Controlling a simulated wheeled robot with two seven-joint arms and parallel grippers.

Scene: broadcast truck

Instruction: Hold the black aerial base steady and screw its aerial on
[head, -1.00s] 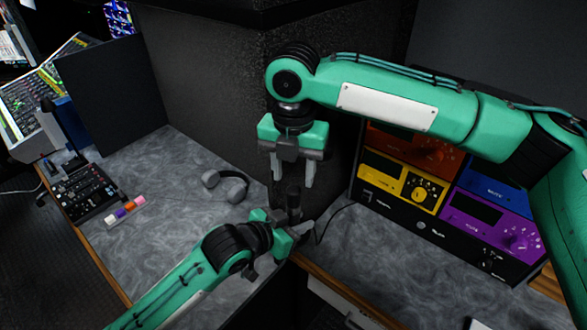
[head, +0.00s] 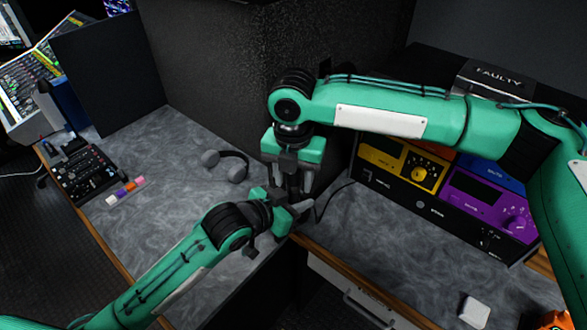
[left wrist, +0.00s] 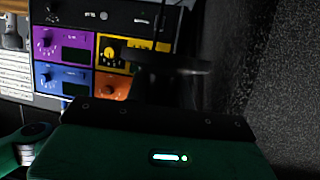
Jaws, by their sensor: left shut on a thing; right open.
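My left gripper (head: 292,209) is shut on the black aerial base, mostly hidden by its fingers, at the inner corner of the worktop. A dark upright piece (head: 291,184) stands above the left gripper; I cannot tell where base ends and aerial begins. My right gripper (head: 292,188) points straight down over it, open, with its pale fingers on either side of the dark piece. Contact cannot be made out. In the left wrist view, the area ahead of my left gripper is dark and the base is not clear.
Grey headphones (head: 227,166) lie left of the grippers. A rack of coloured units (head: 440,190) stands close on the right, with a black cable (head: 328,200) nearby. A dark textured wall (head: 215,90) rises behind. A white block (head: 474,311) sits at front right. The left worktop is mostly clear.

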